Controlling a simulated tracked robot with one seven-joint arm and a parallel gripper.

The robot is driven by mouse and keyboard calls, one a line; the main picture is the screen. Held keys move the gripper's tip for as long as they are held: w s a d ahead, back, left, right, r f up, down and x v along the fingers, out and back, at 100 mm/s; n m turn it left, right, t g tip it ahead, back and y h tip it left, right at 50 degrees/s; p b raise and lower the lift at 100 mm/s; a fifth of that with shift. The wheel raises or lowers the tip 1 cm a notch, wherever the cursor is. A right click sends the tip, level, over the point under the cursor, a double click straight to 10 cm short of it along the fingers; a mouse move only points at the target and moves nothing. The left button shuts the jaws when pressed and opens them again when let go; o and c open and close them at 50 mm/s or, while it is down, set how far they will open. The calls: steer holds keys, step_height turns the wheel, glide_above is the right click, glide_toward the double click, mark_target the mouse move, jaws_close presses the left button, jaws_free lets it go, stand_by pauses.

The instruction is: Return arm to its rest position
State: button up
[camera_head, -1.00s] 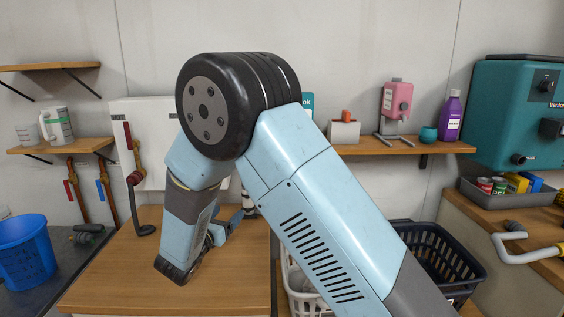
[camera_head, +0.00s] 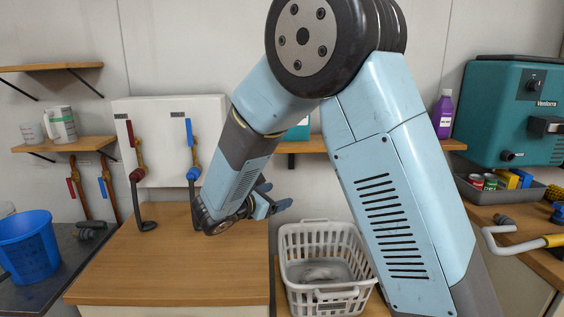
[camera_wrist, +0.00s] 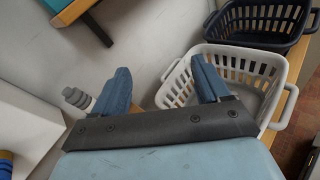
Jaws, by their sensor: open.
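My gripper (camera_head: 275,201) is at the end of my blue arm, above the right part of the wooden counter (camera_head: 170,265) in the head view. It points right, toward the wall side of the white basket. In the wrist view my gripper (camera_wrist: 162,88) shows two blue fingers spread wide apart with nothing between them. My arm's large black joint and upper link fill the centre right of the head view and hide part of the shelf and the things behind.
A white basket (camera_head: 318,229) with grey cloth-like contents stands right of the counter. A dark basket (camera_wrist: 262,22) lies beyond it in the wrist view. A white panel with red and blue valve handles (camera_head: 189,132) is behind the counter. A blue bucket (camera_head: 28,247) stands left.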

steer(key=s+d+r+m+g+y, duration=0.1)
steer(key=s+d+r+m+g, duration=0.2)
steer(key=d, duration=0.4)
steer(key=s+d+r+m+g, duration=0.2)
steer(key=s+d+m, duration=0.3)
steer(key=d, duration=0.2)
steer(key=s+d+r+m+g+y, duration=0.1)
steer(key=s+d+r+m+g, duration=0.2)
steer(key=d, duration=0.4)
steer(key=s+d+r+m+y, duration=0.1)
steer(key=s+d+m+y, duration=0.1)
steer(key=s+m+y, duration=0.2)
steer(key=s+d+r+m+t+y, duration=0.1)
steer(key=s+m+y, duration=0.3)
steer(key=s+m, duration=0.5)
steer(key=shift+s+d+r+m+t, duration=0.35)
steer(key=shift+s+d+r, duration=0.35)
steer(key=shift+s, duration=1.85)
steer(key=shift+c, duration=0.2)
